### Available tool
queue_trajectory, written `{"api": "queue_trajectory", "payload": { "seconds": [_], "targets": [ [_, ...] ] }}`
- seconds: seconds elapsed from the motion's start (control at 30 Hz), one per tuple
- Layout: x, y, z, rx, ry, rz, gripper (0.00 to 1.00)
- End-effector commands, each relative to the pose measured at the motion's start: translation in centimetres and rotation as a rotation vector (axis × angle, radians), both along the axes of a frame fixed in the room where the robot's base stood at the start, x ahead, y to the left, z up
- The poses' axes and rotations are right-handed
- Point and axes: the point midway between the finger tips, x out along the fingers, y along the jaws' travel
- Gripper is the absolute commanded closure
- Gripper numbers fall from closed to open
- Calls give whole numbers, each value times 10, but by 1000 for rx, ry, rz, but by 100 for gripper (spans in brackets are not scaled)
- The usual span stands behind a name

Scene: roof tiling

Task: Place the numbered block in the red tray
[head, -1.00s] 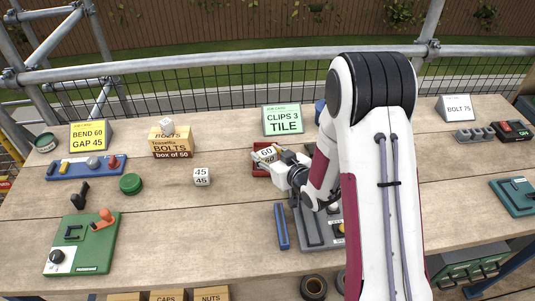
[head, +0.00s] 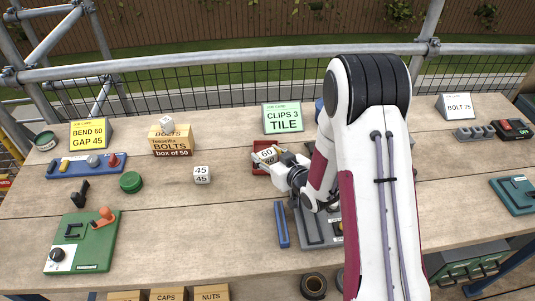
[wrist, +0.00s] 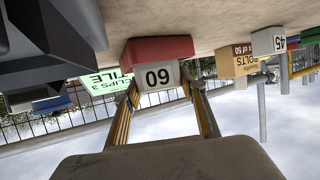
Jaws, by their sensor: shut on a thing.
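A white block numbered 60 (head: 266,155) is at the red tray (head: 258,170), on the table below the CLIPS 3 TILE card. My gripper (head: 279,160) is shut on this block and reaches it from the right. In the wrist view, which looks upside down, the 60 block (wrist: 158,78) sits between my two fingers, with the red tray (wrist: 150,48) right against its far side. I cannot tell whether the block touches the tray floor. Another white block, numbered 45 (head: 202,175), stands on the table to the left.
A blue bar (head: 282,225) and a grey fixture (head: 315,228) lie in front. A green lid (head: 131,182) lies further left. Bare table surrounds the 45 block.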

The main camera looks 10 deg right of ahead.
Motion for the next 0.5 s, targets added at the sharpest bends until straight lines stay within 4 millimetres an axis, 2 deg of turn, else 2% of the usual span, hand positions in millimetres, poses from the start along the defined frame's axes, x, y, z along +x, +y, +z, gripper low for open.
{"api": "queue_trajectory", "payload": {
  "seconds": [0.03, 0.07, 0.1, 0.5],
  "targets": [
    [0, 0, 0, 0, -1, 0, 81],
    [0, 0, 0, 0, 0, 0, 54],
    [0, 0, 0, 0, 0, 0, 44],
    [0, 0, 1, 0, 0, 0, 42]
  ]
}}
